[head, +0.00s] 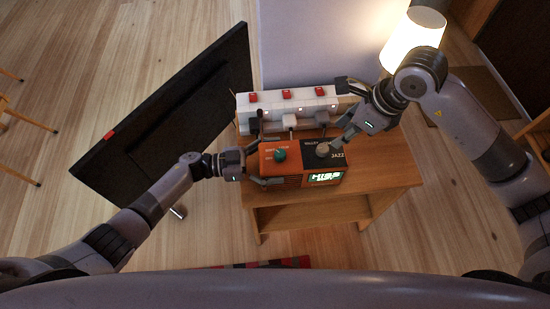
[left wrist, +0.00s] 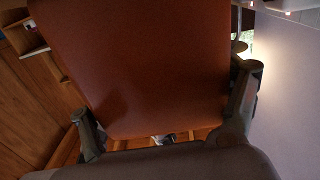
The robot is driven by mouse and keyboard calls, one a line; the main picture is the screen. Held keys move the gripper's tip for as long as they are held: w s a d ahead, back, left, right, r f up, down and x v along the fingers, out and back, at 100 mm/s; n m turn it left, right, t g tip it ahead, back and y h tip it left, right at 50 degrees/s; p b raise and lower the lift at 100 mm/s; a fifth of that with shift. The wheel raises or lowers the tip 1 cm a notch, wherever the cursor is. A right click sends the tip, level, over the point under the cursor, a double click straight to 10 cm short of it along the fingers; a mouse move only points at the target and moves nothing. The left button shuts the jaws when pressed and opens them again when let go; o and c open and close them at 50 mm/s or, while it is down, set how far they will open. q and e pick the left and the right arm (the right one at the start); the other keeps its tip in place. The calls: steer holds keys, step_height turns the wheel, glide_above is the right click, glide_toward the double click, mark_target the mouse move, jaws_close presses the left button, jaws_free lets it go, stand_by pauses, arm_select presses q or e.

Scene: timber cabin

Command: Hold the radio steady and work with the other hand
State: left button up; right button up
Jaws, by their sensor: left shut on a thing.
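The orange and black radio (head: 290,180) stands on the wooden table. Its top has a teal knob (head: 280,155) and a grey knob (head: 322,149) near the word JAZZ. A lit display (head: 326,177) is on its front. My left gripper (head: 256,160) is shut on the radio's left end. In the left wrist view the radio's orange-brown side (left wrist: 140,65) fills the space between the fingers. My right gripper (head: 343,110) is open with its fingers spread; the lower fingertip is close to the grey knob. I cannot tell whether it touches.
A white power strip (head: 290,101) with red switches and plugs stands right behind the radio. A lit lamp (head: 413,35) is beside my right arm. A large dark screen (head: 170,115) is at the left. The wooden table (head: 385,178) is bare to the radio's right.

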mark_target(323, 149)
arm_select(q)
steer(key=c, duration=1)
arm_select(e)
steer(key=shift+o, duration=1.6)
steer(key=shift+w+a+r+n, duration=0.15)
steer(key=shift+a+n, duration=0.2)
steer(key=shift+n, duration=0.35)
steer(key=f+n+h, duration=0.1)
steer(key=f+n, duration=0.2)
steer(key=n, duration=0.1)
steer(key=w+a+f+n+g+h, duration=0.1)
steer(key=f+n, duration=0.2)
steer(key=n, duration=0.2)
steer(key=a+f+n+g+h, duration=0.1)
steer(key=f+n, duration=0.2)
steer(key=n, duration=0.2)
steer(key=shift+w+a+f, duration=0.15)
steer(key=shift+w+a, duration=0.05)
steer(key=shift+w, duration=0.15)
jaws_close()
